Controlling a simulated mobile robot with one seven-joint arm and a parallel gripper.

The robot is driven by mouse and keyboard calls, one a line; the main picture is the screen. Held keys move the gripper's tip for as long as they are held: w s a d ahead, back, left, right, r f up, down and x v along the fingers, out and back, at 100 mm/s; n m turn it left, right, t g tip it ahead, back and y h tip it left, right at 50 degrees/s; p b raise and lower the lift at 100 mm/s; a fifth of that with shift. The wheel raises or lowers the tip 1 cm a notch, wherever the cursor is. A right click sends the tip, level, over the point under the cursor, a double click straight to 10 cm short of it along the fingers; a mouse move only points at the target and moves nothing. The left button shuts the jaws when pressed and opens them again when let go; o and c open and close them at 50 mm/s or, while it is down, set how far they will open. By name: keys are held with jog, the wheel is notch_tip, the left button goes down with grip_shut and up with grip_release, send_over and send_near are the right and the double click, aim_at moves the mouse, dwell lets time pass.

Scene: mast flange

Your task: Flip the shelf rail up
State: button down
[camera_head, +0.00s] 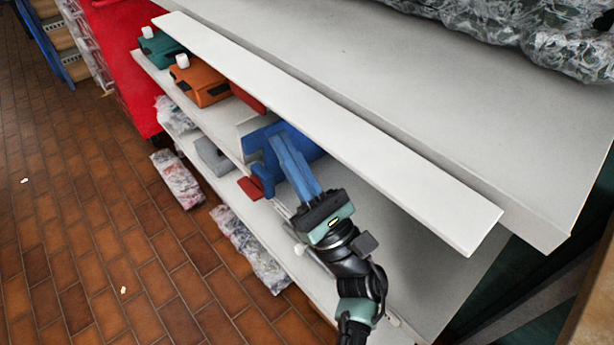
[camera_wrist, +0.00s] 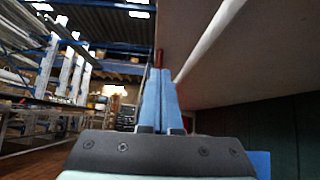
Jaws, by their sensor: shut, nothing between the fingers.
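The shelf rail (camera_head: 330,129) is a long white strip along the front edge of the upper grey shelf (camera_head: 400,75). In the head view it runs diagonally from upper left to lower right, with its broad face showing. My gripper (camera_head: 281,140) has blue fingers held together with nothing between them. It is below and in front of the rail, its tips over the blue box on the lower shelf. In the wrist view the shut fingers (camera_wrist: 160,74) point forward, and a white strip (camera_wrist: 208,42) that looks like the rail passes right of their tips. I cannot tell whether they touch.
The lower shelf holds a green case (camera_head: 162,48), an orange case (camera_head: 199,82) and a blue box (camera_head: 296,138) behind my fingers. Wrapped packages (camera_head: 249,250) lie lower down. A red cabinet (camera_head: 122,60) stands at the far end. The tiled floor (camera_head: 80,210) at left is mostly clear.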

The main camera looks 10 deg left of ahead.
aim_at(267, 100)
jog(key=shift+r+p, duration=0.6)
jog(key=shift+r, duration=1.4)
